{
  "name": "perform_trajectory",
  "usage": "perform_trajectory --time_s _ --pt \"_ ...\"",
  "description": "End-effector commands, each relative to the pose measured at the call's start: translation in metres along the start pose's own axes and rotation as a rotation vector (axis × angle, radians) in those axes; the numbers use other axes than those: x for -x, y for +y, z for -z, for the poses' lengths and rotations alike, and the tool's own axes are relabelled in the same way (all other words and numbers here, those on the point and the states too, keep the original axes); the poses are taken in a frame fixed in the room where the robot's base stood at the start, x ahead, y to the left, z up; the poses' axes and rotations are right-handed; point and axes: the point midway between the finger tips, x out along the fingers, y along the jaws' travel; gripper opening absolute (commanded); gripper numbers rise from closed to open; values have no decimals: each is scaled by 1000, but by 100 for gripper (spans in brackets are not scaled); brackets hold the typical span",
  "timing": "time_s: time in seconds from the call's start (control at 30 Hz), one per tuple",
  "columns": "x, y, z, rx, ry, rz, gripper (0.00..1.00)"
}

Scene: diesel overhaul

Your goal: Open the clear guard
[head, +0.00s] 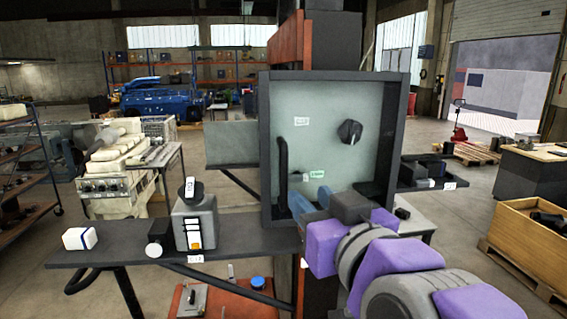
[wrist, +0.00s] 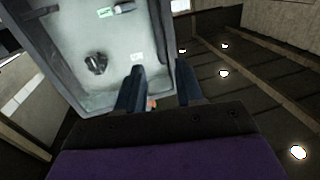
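The clear guard (head: 325,130) is a pale see-through panel in a dark square frame, and it looks closed. A black upright handle (head: 283,165) runs down its left side. A black knob (head: 350,132) shows behind the panel; it also shows in the wrist view (wrist: 96,63). My gripper (head: 311,199) is in front of the panel's lower left part, just right of the handle's lower end. In the wrist view my gripper's two blue fingers (wrist: 161,72) are apart, near the frame's edge. I cannot make out the handle between them.
A dark shelf (head: 110,246) at the left holds a grey device (head: 195,222) and a white block (head: 80,239). A smaller shelf (head: 432,184) with parts is at the right. A red-brown tray (head: 225,303) lies below. A wooden crate (head: 525,230) stands far right.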

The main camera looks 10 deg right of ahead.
Motion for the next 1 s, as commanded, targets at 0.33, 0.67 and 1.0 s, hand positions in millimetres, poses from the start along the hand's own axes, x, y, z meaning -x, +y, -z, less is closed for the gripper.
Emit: perform_trajectory --time_s 0.33,0.67,1.0 --pt "-54 -1 0 1 -4 1 37" --pt "-101 0 0 1 -3 0 37" --pt "-123 0 0 1 0 0 37"
